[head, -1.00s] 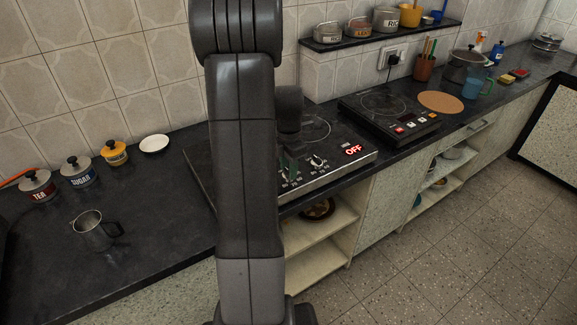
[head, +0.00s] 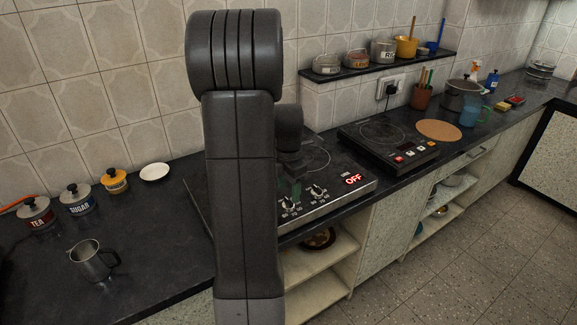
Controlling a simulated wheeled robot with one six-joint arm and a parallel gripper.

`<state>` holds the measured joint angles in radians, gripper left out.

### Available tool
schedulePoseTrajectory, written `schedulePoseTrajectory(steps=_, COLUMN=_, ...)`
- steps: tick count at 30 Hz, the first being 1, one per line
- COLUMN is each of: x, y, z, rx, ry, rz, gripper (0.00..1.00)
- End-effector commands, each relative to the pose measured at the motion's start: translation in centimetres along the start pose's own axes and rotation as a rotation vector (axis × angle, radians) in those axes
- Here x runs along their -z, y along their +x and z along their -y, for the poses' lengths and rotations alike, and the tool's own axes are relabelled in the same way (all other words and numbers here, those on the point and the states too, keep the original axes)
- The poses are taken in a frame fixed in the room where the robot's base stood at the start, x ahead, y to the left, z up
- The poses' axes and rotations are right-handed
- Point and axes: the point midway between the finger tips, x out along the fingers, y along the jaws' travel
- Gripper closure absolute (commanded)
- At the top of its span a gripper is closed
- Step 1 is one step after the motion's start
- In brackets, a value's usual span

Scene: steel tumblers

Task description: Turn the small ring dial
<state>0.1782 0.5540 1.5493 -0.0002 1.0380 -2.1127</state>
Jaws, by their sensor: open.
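A steel cooktop with a dark top (head: 345,201) sits on the counter, with a lit red OFF display at its front right. Its front panel has a left dial (head: 289,206) and a right dial (head: 318,192), each with printed numbers around it. I cannot tell at this size which is the small ring dial. My gripper (head: 290,190) is open and points down just above and behind the left dial. My own arm hides much of it and the cooktop's left part. The fingertips are dark and small, and contact with the dial cannot be made out.
A second black cooktop (head: 385,137) stands to the right. A steel jug (head: 90,261) and lidded jars (head: 77,199) are on the left counter, with a white dish (head: 154,172) behind. A shelf (head: 375,64) with pots hangs at the back. Counter around the jug is clear.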

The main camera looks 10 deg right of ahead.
Motion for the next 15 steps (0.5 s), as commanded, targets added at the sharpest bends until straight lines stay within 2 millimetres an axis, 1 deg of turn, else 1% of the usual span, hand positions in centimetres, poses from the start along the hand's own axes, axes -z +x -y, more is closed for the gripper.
schedulePoseTrajectory(steps=1, x=-0.1, y=-1.4, z=-0.1, rx=-0.006, ry=0.000, rz=0.004, gripper=0.44)
schedulePoseTrajectory(steps=3, x=-0.1, y=-3.0, z=-0.1, rx=-0.006, ry=0.000, rz=0.004, gripper=0.44)
schedulePoseTrajectory(steps=9, x=-0.1, y=-7.3, z=-0.1, rx=-0.005, ry=-0.001, rz=0.003, gripper=0.44)
schedulePoseTrajectory(steps=12, x=0.0, y=-8.8, z=-0.1, rx=-0.004, ry=-0.001, rz=0.002, gripper=0.44)
schedulePoseTrajectory(steps=15, x=-0.1, y=-9.8, z=-0.1, rx=-0.003, ry=-0.001, rz=0.002, gripper=0.44)
